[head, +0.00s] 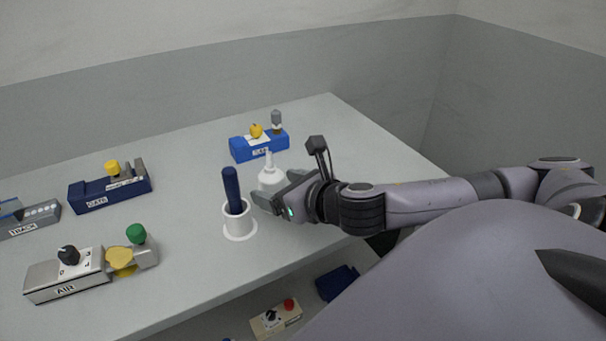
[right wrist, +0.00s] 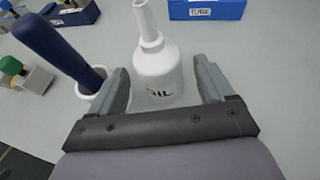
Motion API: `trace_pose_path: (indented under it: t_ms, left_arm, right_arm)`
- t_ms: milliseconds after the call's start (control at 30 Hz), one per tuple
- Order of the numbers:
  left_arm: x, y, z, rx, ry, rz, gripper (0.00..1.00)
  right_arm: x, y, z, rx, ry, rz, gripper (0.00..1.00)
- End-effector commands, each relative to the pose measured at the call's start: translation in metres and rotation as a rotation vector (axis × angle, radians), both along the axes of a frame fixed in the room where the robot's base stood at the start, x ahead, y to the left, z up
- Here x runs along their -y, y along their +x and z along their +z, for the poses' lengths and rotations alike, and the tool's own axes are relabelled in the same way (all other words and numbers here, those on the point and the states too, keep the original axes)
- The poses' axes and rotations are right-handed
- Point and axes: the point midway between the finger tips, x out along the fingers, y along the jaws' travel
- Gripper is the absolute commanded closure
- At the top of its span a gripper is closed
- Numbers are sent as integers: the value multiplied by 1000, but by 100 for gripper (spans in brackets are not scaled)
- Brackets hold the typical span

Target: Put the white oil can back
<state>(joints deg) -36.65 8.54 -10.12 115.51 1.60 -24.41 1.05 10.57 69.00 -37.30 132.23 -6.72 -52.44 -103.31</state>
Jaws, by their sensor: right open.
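The white oil can (head: 270,178) stands upright on the grey table, partly hidden by my right gripper in the head view. In the right wrist view the oil can (right wrist: 155,72) shows its spout and dark lettering, between and slightly beyond the fingers. My right gripper (head: 268,199) is open around the can's near side; in the right wrist view the fingers (right wrist: 165,80) stand apart, one on each side. I cannot tell whether either finger touches it. My left gripper is not in view.
A white holder (head: 239,222) with a dark blue handle (head: 232,190) stands close left of the can. A blue block (head: 245,149) is behind. A navy block (head: 88,194) and the AIR unit (head: 65,280) lie left. A shelf below holds a control box (head: 275,318).

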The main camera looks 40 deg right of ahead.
Motion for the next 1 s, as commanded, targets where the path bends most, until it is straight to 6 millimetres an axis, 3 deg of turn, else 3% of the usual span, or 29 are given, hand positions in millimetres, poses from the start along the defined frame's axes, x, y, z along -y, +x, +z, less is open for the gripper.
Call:
trace_pose_path:
  t_ms: [300, 400, 700, 1000]
  left_arm:
    - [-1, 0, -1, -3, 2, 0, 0]
    - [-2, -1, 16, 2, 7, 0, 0]
    - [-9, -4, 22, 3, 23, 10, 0]
    - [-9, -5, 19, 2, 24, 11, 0]
  right_arm:
    - [1, -48, 20, -3, -5, 4, 19]
    - [2, -56, 28, -5, -3, -2, 19]
    - [2, -71, 31, -2, 0, 1, 19]
    - [1, -73, 30, 1, 0, 1, 19]
